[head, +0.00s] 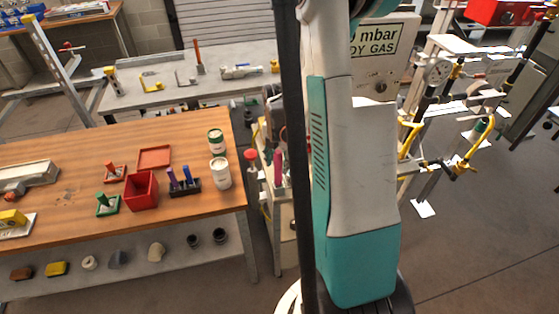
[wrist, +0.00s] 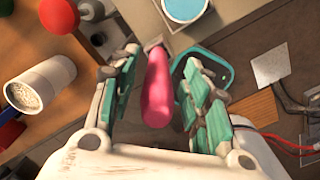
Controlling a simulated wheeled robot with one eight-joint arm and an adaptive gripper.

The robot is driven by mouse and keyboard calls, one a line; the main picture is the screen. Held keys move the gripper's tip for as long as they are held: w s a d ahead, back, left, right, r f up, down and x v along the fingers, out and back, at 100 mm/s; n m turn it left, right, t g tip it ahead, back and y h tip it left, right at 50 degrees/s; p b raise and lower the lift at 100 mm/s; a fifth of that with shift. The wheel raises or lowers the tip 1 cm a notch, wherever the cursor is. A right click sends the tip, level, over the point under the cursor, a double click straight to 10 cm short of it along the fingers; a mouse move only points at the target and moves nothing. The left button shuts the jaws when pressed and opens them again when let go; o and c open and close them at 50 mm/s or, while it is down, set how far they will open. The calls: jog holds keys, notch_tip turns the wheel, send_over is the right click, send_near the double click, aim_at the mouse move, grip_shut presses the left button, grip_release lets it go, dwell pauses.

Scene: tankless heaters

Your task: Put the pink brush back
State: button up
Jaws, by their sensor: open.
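The pink brush (wrist: 157,90) shows in the wrist view as a smooth pink handle, its narrower end pointing up in the picture. My gripper (wrist: 162,58) is open, with one green-padded finger on each side of the handle. A gap shows on both sides, and the fingers do not appear to press on it. The brush's bristle end cannot be made out. In the head view a pink upright handle (head: 278,165), which looks like the same brush, stands at the cart beside the wooden table. My gripper cannot be made out in the head view.
A red knob (wrist: 58,14) and a white can (wrist: 40,88) lie left of my gripper; a round blue-topped container (wrist: 185,8) is above it. The wooden table (head: 60,150) holds a red box (head: 141,190) and a dark holder with blue and purple handles (head: 184,188).

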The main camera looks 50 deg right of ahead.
jog(key=r, duration=0.4)
jog(key=r+p, duration=0.1)
jog(key=r, duration=0.3)
jog(key=r+p, duration=0.1)
jog(key=r, duration=0.2)
jog(key=shift+s+a+r, duration=0.1)
jog(key=shift+a+r, duration=0.15)
jog(key=shift+r, duration=0.15)
